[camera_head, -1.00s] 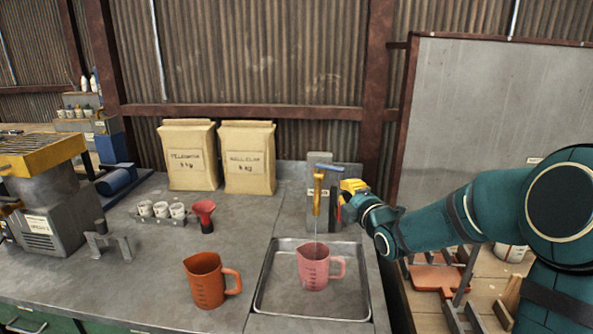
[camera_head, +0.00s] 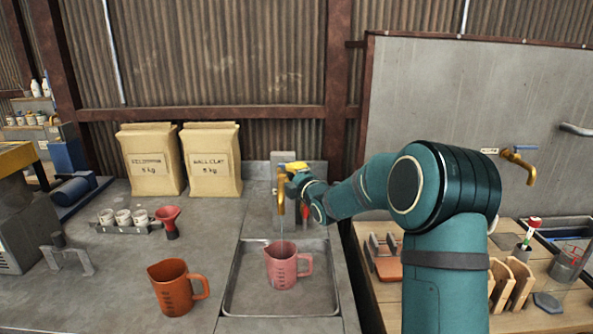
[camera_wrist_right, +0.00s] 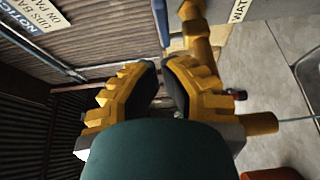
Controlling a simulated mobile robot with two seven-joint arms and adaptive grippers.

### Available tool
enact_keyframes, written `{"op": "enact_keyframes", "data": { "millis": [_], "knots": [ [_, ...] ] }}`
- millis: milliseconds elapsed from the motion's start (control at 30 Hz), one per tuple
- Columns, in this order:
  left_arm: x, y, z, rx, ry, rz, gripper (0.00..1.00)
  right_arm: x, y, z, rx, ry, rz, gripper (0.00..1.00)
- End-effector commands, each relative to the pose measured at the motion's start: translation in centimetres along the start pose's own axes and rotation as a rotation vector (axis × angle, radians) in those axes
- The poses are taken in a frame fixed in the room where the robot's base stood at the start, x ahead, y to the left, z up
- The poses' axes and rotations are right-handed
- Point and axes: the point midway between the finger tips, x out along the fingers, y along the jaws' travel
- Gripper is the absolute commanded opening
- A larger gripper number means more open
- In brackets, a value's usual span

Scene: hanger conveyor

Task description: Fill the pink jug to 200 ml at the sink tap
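The pink jug (camera_head: 282,267) stands upright in the sink basin (camera_head: 232,290), under the brass tap (camera_head: 281,192). A thin stream of water (camera_head: 282,237) falls from the tap towards the jug's mouth. The water level and the marks' values cannot be read. My right gripper (camera_head: 292,172) is beside the top of the tap, mostly hiding its blue handle. In the right wrist view the gripper's fingers (camera_wrist_right: 161,68) are apart with nothing seen between them. The blue handle (camera_wrist_right: 160,16) and tap body (camera_wrist_right: 200,40) lie just beyond the fingertips. My left gripper is out of view.
An orange jug (camera_head: 174,288) stands left of the basin. A red funnel (camera_head: 168,218) and a rack of small cups (camera_head: 124,219) are behind it. Two labelled bags (camera_head: 212,160) stand at the back. A second brass tap (camera_head: 518,165) is at the right.

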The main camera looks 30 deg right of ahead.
Motion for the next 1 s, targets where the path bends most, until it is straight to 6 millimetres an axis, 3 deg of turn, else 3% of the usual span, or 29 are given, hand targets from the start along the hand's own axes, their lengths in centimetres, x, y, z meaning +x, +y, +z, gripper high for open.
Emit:
{"op": "enact_keyframes", "data": {
  "millis": [200,733,1000],
  "knots": [
    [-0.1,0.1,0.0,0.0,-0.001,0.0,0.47,1.5,0.0,1.8,-0.001,-0.003,0.001,0.0],
    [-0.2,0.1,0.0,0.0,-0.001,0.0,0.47,1.9,0.0,2.2,-0.001,0.005,0.001,0.0],
    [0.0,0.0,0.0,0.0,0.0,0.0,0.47,2.1,0.0,3.0,-0.003,0.096,0.004,0.0]
  ]
}}
